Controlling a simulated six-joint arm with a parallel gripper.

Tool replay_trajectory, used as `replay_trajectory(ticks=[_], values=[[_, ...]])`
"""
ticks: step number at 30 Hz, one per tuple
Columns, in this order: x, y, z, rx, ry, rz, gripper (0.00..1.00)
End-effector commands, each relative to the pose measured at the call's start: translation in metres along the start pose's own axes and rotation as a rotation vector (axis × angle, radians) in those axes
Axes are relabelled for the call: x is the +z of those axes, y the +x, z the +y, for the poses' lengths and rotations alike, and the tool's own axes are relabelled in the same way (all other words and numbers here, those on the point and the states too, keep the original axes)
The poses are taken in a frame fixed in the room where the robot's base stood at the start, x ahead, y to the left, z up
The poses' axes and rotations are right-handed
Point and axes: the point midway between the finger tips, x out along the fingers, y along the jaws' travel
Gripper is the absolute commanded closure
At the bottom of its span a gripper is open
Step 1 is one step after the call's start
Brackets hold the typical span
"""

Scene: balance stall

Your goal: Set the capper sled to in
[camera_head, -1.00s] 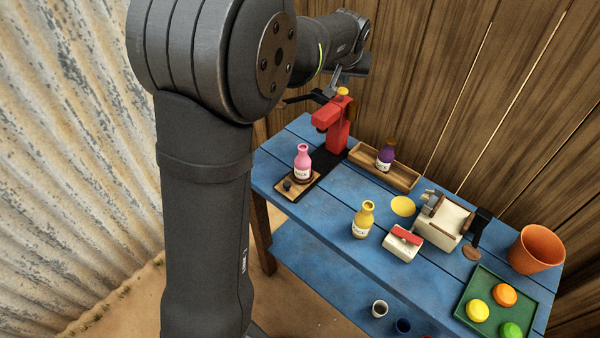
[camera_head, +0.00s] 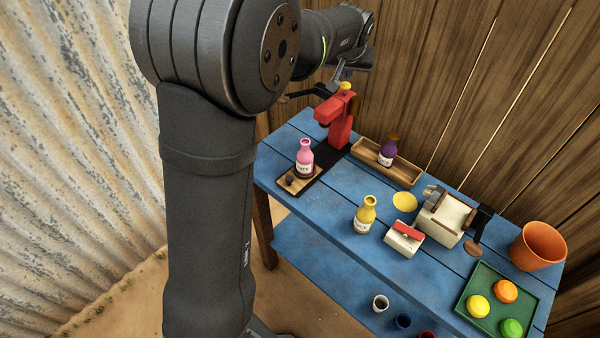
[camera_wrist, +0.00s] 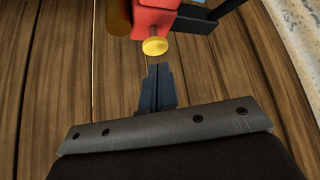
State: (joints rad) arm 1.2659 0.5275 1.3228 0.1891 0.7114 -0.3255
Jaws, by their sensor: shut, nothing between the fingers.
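The red capper (camera_head: 341,119) stands at the back left of the blue table, with a yellow knob (camera_head: 346,86) on top and a black lever at its side. Its wooden sled (camera_head: 285,186) is at the front end of a black track (camera_head: 325,160), out from under the capper head. A pink bottle (camera_head: 305,158) stands upright on the sled, beside a small dark knob (camera_head: 290,180). In the wrist view my gripper (camera_wrist: 158,68) is shut and empty, just short of the capper's yellow knob (camera_wrist: 155,46). In the head view the fingertips are hard to make out behind the capper.
A wooden tray (camera_head: 408,174) holding a purple bottle lies right of the capper. A yellow bottle (camera_head: 366,214), a cream box with a red top (camera_head: 404,237), a cream machine (camera_head: 446,218), an orange pot (camera_head: 538,246) and a green tray (camera_head: 540,304) stand further right. The plank wall is close behind.

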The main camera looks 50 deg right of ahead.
Motion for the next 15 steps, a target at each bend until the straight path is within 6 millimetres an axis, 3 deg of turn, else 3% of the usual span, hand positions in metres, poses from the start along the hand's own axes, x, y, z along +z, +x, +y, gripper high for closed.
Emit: replay_trajectory(ticks=[1,4,6,12,15], values=[[0.0,0.0,-0.001,0.0,-0.001,-0.001,0.92],[0.012,-0.004,-0.014,-0.013,-0.022,-0.041,0.72],[0.034,-0.01,-0.034,-0.033,-0.057,-0.117,0.59],[0.126,-0.048,-0.094,-0.077,-0.186,-0.419,0.58],[0.159,-0.065,-0.108,-0.08,-0.229,-0.529,0.58]])
